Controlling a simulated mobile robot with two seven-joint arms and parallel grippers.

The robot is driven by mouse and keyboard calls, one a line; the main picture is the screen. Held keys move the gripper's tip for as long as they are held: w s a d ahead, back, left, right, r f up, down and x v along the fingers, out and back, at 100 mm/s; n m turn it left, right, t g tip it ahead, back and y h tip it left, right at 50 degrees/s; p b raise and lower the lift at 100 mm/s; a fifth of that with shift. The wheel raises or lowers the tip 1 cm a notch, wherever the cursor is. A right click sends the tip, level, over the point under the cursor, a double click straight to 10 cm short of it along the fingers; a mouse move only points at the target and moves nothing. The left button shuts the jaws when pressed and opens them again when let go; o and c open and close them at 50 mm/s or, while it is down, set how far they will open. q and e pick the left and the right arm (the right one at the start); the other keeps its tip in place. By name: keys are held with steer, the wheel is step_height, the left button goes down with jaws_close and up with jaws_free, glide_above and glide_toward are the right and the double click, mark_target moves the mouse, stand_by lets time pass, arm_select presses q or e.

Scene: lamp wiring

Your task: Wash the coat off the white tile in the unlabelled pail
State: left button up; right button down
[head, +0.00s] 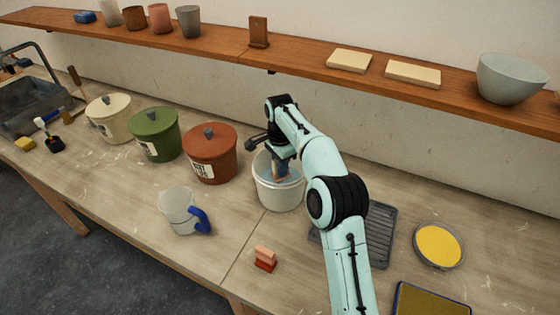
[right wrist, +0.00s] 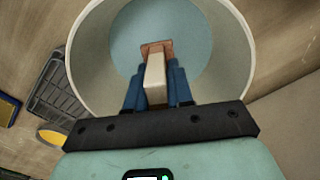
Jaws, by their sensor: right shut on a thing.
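The white pail (head: 278,193) stands open on the workbench, with no label on the side I see and blue-grey liquid inside. It also shows in the right wrist view (right wrist: 85,60). My right gripper (right wrist: 155,85) is shut on the tile (right wrist: 155,72) and points down into the pail's mouth. The tile is off-white along its near part, with a brownish coat (right wrist: 157,47) at its far end. That end is down inside the pail, over or in the liquid; I cannot tell how deep. In the head view the arm and fingers mostly hide the tile. My left gripper is not in view.
Lidded cream (head: 110,118), green (head: 155,135) and red-brown (head: 210,155) pails stand left of the white pail. A grey rack (head: 381,235) and a yellow dish (head: 438,245) lie right. A shelf runs behind.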

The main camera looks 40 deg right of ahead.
mark_target(280, 181)
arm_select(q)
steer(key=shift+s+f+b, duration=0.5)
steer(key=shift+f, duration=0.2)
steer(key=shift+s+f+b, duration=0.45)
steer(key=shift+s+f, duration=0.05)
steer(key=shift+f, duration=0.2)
arm_select(e)
steer(key=shift+f, duration=3.75)
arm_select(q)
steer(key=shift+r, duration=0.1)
arm_select(e)
steer(key=shift+r, duration=0.15)
step_height(280, 181, up, 6)
steer(key=p, duration=0.3)
step_height(280, 181, up, 5)
steer(key=shift+w+f+p, duration=0.1)
steer(key=shift+p, duration=1.05)
step_height(280, 181, up, 2)
steer(key=shift+r, duration=0.1)
step_height(280, 181, up, 2)
steer(key=shift+r, duration=0.6)
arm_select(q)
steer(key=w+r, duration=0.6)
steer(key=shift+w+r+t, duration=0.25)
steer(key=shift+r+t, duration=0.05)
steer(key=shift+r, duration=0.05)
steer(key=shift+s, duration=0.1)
arm_select(e)
steer(key=shift+s, duration=0.2)
